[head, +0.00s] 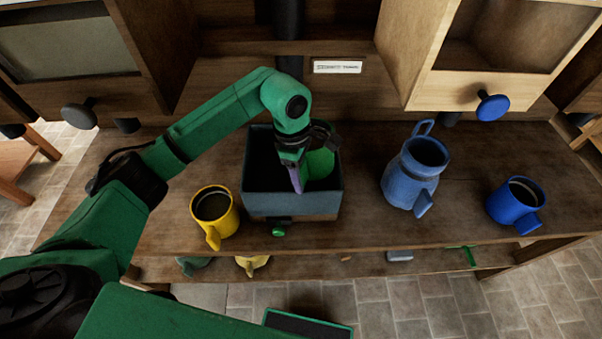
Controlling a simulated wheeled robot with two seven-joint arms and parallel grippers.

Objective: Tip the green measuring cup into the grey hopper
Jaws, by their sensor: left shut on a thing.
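The grey hopper (290,206) is an open box with a dark inside, standing at the middle of the wooden bench. My left gripper (302,172) reaches down over its opening and is shut on the green measuring cup (321,164). The cup is at the right part of the hopper's opening. The gripper hides part of the cup, so I cannot tell its exact tilt or whether anything leaves it. My right gripper is not in view.
On the bench (160,200), a yellow mug (214,210) stands left of the hopper. A blue-grey jug (408,178) and a blue mug (513,205) stand to its right. Wooden cabinets with a dark knob (80,117) and blue knob (492,106) overhang the back.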

